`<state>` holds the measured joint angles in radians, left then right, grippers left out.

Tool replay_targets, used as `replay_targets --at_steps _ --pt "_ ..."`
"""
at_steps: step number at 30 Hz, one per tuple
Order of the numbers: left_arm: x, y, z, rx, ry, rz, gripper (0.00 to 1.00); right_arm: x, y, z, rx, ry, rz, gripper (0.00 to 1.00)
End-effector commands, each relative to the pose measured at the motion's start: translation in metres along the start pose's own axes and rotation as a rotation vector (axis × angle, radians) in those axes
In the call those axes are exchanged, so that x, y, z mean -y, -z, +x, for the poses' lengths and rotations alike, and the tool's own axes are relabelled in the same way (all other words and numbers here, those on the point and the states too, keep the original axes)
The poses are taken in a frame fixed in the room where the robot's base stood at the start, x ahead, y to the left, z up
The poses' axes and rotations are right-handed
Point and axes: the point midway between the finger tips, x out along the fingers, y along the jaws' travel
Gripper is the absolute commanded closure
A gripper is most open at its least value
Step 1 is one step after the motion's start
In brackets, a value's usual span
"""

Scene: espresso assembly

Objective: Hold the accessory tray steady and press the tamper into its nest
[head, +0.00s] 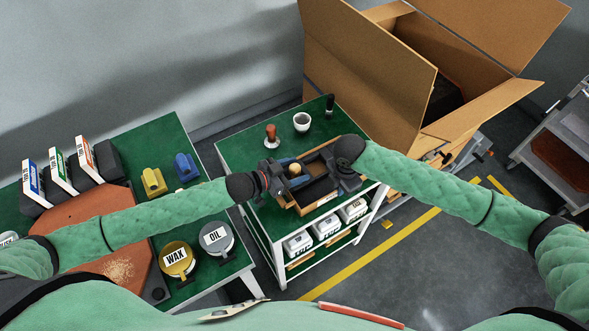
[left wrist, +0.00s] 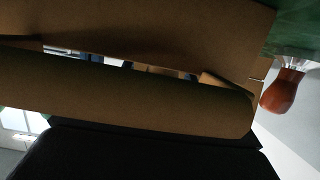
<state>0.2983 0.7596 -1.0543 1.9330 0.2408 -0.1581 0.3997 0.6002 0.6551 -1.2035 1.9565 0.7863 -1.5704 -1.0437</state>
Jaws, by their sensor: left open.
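The brown accessory tray (head: 318,196) sits on the small green-topped cart between my two grippers. Its brown walls (left wrist: 130,100) fill much of the left wrist view, close to the camera. My left gripper (head: 277,178) is open at the tray's left end. My right gripper (head: 346,180) is at the tray's right end; its jaws are too dark and small to read. A tan round-topped piece (head: 295,169) shows inside the tray; I cannot tell whether it is the tamper. A red-brown handled tool (head: 271,136) stands upright behind the tray, also visible in the left wrist view (left wrist: 282,92).
A white cup (head: 302,122) and a black-handled tool (head: 330,104) stand at the cart's back. White containers (head: 327,228) fill the shelf below. A large open carton (head: 375,70) is close behind on the right. The left bench holds wax (head: 177,259) and oil (head: 216,238) tins.

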Motion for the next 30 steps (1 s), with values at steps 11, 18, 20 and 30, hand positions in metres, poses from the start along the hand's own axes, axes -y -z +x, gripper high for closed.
replay_targets --at_steps 11,18,20,30 --pt "0.001 0.0 -0.016 0.0 0.001 0.0 0.41 0.0 0.0 0.0 0.0 0.0 0.0 1.0" --pt "0.0 0.0 -0.028 -0.001 0.0 0.0 0.41 0.0 0.0 0.0 0.0 0.0 0.0 1.0" --pt "0.0 0.0 -0.03 -0.001 0.0 0.0 0.41 0.0 0.0 0.0 0.0 0.0 0.0 1.0" --pt "0.0 0.0 -0.047 -0.001 0.0 0.0 0.41 0.0 0.0 0.0 0.0 0.0 0.0 1.0"
